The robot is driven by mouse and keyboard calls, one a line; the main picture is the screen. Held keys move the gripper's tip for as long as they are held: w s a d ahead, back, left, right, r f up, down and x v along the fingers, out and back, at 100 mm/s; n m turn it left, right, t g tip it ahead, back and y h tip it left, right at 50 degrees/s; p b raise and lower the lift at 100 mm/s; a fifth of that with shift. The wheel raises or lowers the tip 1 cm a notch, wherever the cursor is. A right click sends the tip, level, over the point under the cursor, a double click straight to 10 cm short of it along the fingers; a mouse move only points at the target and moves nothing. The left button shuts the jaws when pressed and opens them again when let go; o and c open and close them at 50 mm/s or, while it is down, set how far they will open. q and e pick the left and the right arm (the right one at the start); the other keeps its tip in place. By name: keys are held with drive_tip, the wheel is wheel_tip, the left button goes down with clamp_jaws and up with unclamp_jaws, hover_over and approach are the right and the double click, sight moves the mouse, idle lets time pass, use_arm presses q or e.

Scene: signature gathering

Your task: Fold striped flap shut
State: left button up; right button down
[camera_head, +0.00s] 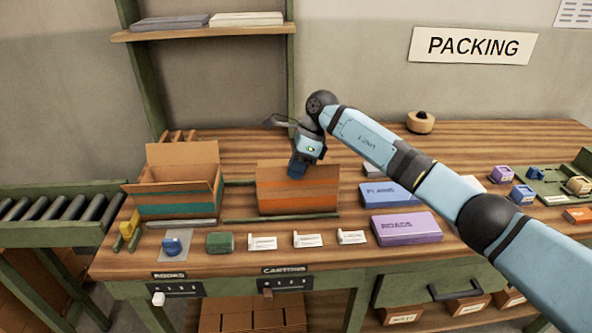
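A cardboard box with orange stripes (298,197) stands in the middle of the wooden bench. Its front face shows, and I cannot tell how its top flaps lie behind my gripper. A second cardboard box with a teal stripe (178,204) stands to its left, with flaps raised at the back and side. My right gripper (297,171) reaches in from the right and points down at the top edge of the orange-striped box. It seems to touch or nearly touch that edge. Its fingers are too small and dark to show a gap. My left gripper is not in view.
Several white cards, a green block (220,242) and a blue stamp-like item (172,246) line the front. A roller conveyor (62,216) stands left.

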drive_tip(key=c, duration=1.3)
unclamp_jaws()
